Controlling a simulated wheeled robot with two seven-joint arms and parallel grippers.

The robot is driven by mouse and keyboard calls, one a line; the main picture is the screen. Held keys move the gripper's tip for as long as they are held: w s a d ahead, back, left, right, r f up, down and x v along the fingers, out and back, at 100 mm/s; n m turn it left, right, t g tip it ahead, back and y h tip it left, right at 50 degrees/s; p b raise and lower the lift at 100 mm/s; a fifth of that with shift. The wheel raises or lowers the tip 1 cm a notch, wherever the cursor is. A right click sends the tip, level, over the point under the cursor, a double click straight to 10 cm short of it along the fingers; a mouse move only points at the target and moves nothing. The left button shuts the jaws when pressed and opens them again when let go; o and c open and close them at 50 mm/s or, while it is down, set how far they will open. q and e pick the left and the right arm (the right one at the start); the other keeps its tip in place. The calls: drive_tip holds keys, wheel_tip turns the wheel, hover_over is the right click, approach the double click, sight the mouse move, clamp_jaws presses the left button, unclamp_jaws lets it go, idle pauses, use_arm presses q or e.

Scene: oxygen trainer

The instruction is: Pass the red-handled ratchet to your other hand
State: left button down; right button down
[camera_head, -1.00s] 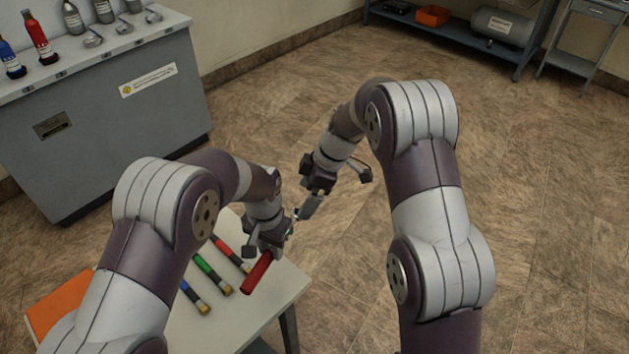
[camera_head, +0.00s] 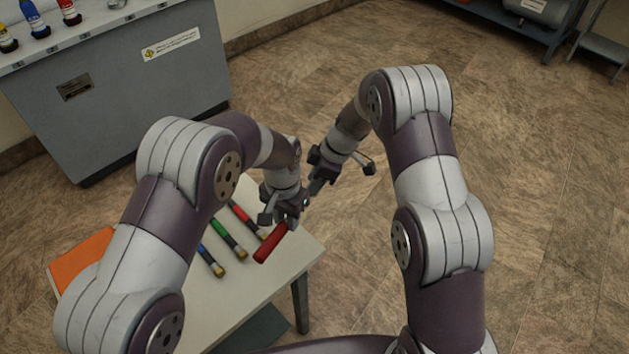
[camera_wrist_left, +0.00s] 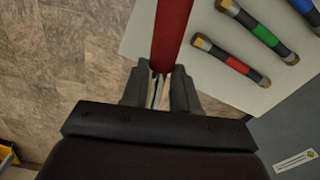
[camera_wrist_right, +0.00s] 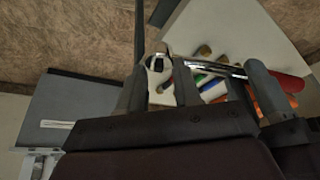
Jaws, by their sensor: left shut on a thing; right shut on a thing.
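The red-handled ratchet (camera_head: 271,243) is held above the white table, its handle pointing down and left in the head view. My left gripper (camera_head: 294,206) is shut on it near where the handle meets the metal; the red handle (camera_wrist_left: 172,35) extends beyond the fingers in the left wrist view. My right gripper (camera_head: 318,184) is beside the left one, shut on the metal head end. In the right wrist view the bright shaft and red handle (camera_wrist_right: 288,83) run to the right from between its fingers (camera_wrist_right: 160,82). The exact finger contact is partly hidden.
The white table (camera_head: 228,300) below holds red, green and blue banded tools (camera_head: 228,238) and an orange item (camera_head: 80,258). A grey cabinet (camera_head: 130,100) with bottles on top stands at the back left. Open floor lies to the right.

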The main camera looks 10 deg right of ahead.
use_arm(q)
drive_tip(key=c, duration=1.1)
unclamp_jaws()
drive_tip(key=shift+w+d+r+t, duration=0.3)
drive_tip(key=shift+w+d+r, duration=0.1)
drive_tip(key=shift+w, duration=0.1)
drive_tip(key=o, duration=0.3)
drive_tip(key=shift+s+a+f, duration=0.1)
drive_tip(key=shift+s+a, duration=0.05)
drive_tip(key=shift+a, duration=0.05)
drive_tip(key=shift+r, duration=0.4)
wheel_tip(320, 180, up, 6)
drive_tip(key=shift+r, duration=0.1)
drive_tip(key=a+r+n, duration=0.3)
drive_tip(key=a+r, duration=0.3)
drive_tip(key=a, duration=0.6)
drive_tip(key=s+a+f+n, duration=0.1)
drive_tip(key=s+a, duration=0.2)
drive_tip(key=s, duration=0.2)
drive_tip(key=s+a+f+n, duration=0.1)
drive_tip(key=s+a+n, duration=0.1)
drive_tip(key=s+a, duration=0.2)
drive_tip(key=s+a+f+n+t, duration=0.1)
drive_tip(key=s+a+n, duration=0.1)
drive_tip(key=s, duration=0.4)
drive_tip(key=shift+s+a+f, duration=0.1)
drive_tip(key=shift+a, duration=0.75)
